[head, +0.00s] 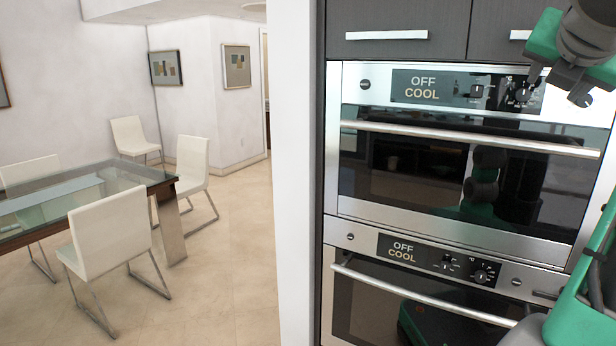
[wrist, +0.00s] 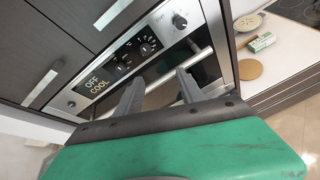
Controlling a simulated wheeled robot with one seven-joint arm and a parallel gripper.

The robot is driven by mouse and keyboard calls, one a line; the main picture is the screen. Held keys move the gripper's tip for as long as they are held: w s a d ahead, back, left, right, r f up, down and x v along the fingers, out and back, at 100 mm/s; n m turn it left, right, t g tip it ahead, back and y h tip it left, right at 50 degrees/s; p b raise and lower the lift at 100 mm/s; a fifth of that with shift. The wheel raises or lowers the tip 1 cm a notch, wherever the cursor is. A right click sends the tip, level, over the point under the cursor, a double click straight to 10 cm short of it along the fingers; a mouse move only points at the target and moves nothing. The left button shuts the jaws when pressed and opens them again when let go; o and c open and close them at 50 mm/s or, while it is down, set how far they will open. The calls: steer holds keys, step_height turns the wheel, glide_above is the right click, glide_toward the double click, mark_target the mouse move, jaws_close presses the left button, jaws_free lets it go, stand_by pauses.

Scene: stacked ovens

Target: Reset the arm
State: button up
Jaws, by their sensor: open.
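Two stacked ovens are built into a dark cabinet in the head view. The upper oven (head: 362,206) and the lower oven (head: 340,262) both have shut doors and displays reading OFF COOL. My gripper (head: 557,86) is at the top right of the head view, in front of the upper oven's control panel near its knobs. In the wrist view my gripper (wrist: 160,88) has its two dark fingers apart with nothing held between them. An oven control panel (wrist: 112,72) with knobs and a bar handle lies beyond the fingers, partly hidden by them.
Cabinet drawers (head: 398,20) sit above the ovens. A white wall edge (head: 294,180) stands left of them. A glass table (head: 85,190) with white chairs is far left. The wrist view shows a counter (wrist: 292,58) with round boards and a small box.

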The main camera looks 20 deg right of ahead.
steer(key=s+d+f+m+g+y, duration=0.1)
steer(key=s+d+f+m+g, duration=0.15)
steer(key=d+f+m, duration=1.65)
steer(key=a+f+m+g+y, duration=0.1)
steer(key=a+f+m+y, duration=0.1)
steer(key=a+f+m, duration=0.35)
steer(key=a+f+m+g+y, duration=0.1)
steer(key=a+f+m+y, duration=0.15)
steer(key=f+m, duration=0.65)
steer(key=w+a+f+n+g+y, duration=0.1)
steer(key=a+f+n+g+y, duration=0.1)
steer(key=a+f, duration=1.15)
steer(key=w+a+f+n+g+y, duration=0.1)
steer(key=a+f+n+y, duration=0.15)
steer(key=a+f, duration=1.1)
steer(key=w+a+r+n+t, duration=0.1)
steer(key=w+a+r+n, duration=0.1)
steer(key=a, duration=0.8)
steer(key=w+a+r+n, duration=0.1)
steer(key=a+r+n, duration=0.2)
steer(key=a, duration=0.7)
steer(key=shift+w+r+n+t, duration=0.25)
steer(key=shift+w+n+t, duration=0.1)
steer(key=shift+n, duration=0.75)
